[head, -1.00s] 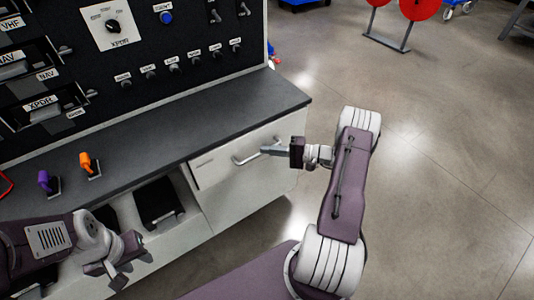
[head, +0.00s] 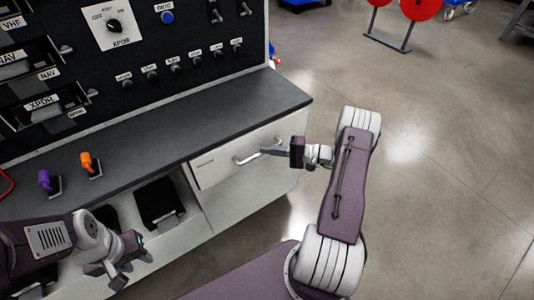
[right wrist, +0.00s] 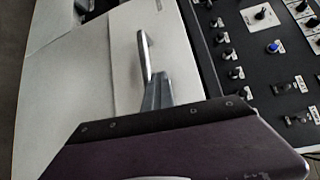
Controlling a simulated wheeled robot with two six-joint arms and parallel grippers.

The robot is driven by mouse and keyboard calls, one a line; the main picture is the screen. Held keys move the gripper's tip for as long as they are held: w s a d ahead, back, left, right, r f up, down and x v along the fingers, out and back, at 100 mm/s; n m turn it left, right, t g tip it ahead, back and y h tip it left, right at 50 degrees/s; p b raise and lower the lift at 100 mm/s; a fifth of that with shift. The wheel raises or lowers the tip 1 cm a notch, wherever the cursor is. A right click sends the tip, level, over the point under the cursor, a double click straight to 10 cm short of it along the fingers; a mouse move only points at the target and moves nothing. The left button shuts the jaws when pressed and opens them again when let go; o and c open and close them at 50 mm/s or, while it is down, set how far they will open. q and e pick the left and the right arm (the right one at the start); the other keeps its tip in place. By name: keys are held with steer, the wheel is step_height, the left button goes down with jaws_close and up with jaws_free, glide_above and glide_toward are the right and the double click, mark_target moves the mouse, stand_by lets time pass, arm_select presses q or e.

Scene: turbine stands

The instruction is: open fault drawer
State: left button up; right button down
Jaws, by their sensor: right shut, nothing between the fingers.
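The drawer (head: 222,170) is a white front with a silver bar handle (head: 244,156), in the cabinet below the dark counter. It looks closed, and its label is too small to read. In the right wrist view the drawer front (right wrist: 110,70) and handle (right wrist: 144,52) show. My right gripper (head: 268,150) is at the right end of the handle; its fingers (right wrist: 156,82) are shut and empty, and overlap the handle's near end in the picture. I cannot tell whether they touch it. My left gripper (head: 128,264) has its fingers apart, empty, in front of the cabinet's left part.
A purple device (head: 46,181) and an orange device (head: 89,163) stand on the counter (head: 150,135). A black panel (head: 130,50) with knobs and switches rises behind. An open bay (head: 160,205) lies left of the drawer. The floor at right is free.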

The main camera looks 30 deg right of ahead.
steer(key=shift+s+a+f+g, duration=0.15)
steer(key=shift+a+f, duration=0.15)
steer(key=shift+f, duration=0.25)
steer(key=shift+s+a+f+g, duration=0.15)
steer(key=shift+a+f, duration=0.15)
steer(key=shift+f, duration=0.2)
steer(key=c, duration=1.5)
jaws_free()
steer(key=shift+c, duration=0.2)
steer(key=shift+w+d+r, duration=0.25)
steer(key=shift+d+r, duration=0.15)
steer(key=shift+r, duration=0.2)
steer(key=shift+d, duration=0.15)
steer(key=shift+o, duration=0.2)
steer(key=shift+s+d+r, duration=0.2)
steer(key=shift+s+d, duration=0.2)
steer(key=shift+d, duration=0.2)
steer(key=shift+o, duration=0.5)
steer(key=shift+t, duration=0.4)
steer(key=v, duration=0.4)
steer(key=shift+w+d+r, duration=0.15)
steer(key=shift+w+d, duration=0.05)
steer(key=shift+d, duration=0.05)
steer(key=b+v, duration=0.1)
steer(key=v, duration=0.3)
steer(key=shift+d+r, duration=0.1)
steer(key=shift+d, duration=0.15)
